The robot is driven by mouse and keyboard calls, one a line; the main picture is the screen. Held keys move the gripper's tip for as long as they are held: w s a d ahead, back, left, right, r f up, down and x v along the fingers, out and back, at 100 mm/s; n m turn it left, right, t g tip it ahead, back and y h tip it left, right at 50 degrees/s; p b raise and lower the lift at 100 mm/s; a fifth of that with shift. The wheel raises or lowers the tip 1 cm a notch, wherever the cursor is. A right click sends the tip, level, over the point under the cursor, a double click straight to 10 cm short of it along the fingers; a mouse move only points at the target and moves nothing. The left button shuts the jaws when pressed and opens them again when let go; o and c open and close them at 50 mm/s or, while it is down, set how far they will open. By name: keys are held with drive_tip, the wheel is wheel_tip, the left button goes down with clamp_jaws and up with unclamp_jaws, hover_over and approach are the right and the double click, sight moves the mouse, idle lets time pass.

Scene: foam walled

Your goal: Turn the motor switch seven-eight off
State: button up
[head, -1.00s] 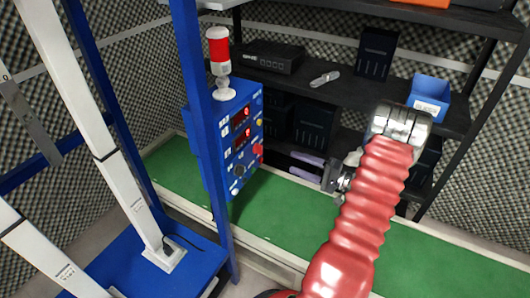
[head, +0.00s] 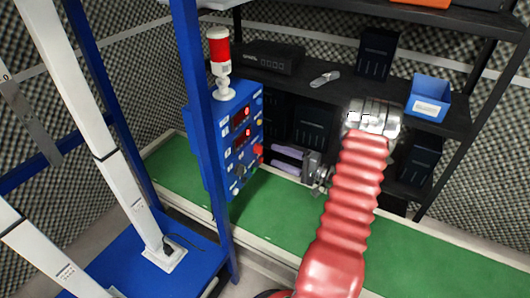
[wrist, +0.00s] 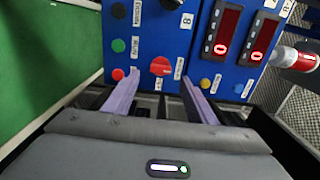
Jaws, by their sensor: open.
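The blue control panel (head: 228,180) faces right in the head view and fills the top of the wrist view (wrist: 148,45). A red knob (wrist: 161,66) on it shows just past and between my fingertips, apart from them as far as I can see. A black knob (wrist: 172,4) is cut by the top edge, near a label reading 8 (wrist: 186,20). I cannot read which control is motor switch seven-eight. My gripper (head: 272,157) is open and empty, its two purple fingers pointing at the panel. It also shows in the wrist view (wrist: 160,82).
Small green, red, yellow and blue buttons and two red displays (wrist: 222,32) surround the knobs. A red-and-white beacon (head: 220,55) tops the panel. A blue post (head: 196,100) stands left of it. Dark shelves (head: 330,92) with boxes stand behind my arm. Green floor (head: 280,210) is open below.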

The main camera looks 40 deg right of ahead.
sight(262, 151)
drive_tip(key=x, duration=0.6)
drive_tip(key=shift+w, duration=0.15)
drive_tip(key=shift+c, duration=0.4)
drive_tip(key=c, duration=1)
